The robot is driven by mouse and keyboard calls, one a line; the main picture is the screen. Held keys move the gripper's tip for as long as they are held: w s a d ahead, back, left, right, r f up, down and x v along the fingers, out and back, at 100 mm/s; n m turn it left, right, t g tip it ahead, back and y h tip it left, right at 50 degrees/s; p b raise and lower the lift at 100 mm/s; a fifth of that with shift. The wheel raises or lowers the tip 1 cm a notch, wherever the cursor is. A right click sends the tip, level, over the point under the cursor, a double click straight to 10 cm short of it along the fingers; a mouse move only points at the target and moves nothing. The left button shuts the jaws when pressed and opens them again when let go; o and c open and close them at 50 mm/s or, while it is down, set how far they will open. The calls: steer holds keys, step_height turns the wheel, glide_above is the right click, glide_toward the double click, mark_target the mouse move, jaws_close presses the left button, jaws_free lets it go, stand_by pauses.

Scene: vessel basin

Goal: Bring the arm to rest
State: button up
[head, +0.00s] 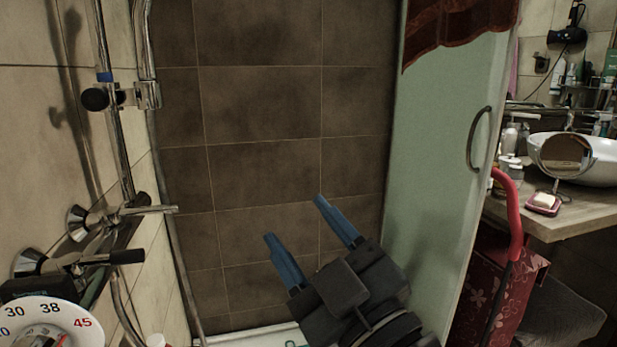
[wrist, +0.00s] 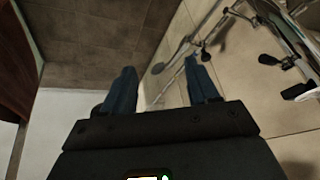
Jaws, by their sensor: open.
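My gripper (head: 296,222) shows in the lower middle of the head view, with two blue fingers spread apart and nothing between them. It is held in the air in front of the brown tiled wall, left of the frosted glass door (head: 440,170). In the wrist view my gripper (wrist: 157,82) is also open and empty, with a finger on each side. The rest of my arm is mostly out of the picture at the bottom.
A shower rail and mixer tap (head: 130,210) stand out from the tiled wall at the left. A round dial (head: 45,318) is at the lower left.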

steer(key=s+d+f+m+h+p, duration=0.3)
steer(key=s+d+f+m+h, duration=0.65)
steer(key=s+d+f, duration=0.35)
steer(key=s+d+f+m+g+h+p, duration=0.1)
steer(key=s+d, duration=0.3)
steer(key=s, duration=0.6)
steer(key=s+d+f+m+g+h+p, duration=0.1)
steer(key=s+d, duration=0.3)
steer(key=s, duration=0.7)
steer(key=shift+s+d+f+m+g+p, duration=0.35)
steer(key=shift+f+m+g, duration=0.35)
steer(key=shift+f+m, duration=0.15)
steer(key=shift+s+r, duration=0.2)
steer(key=shift+o, duration=0.5)
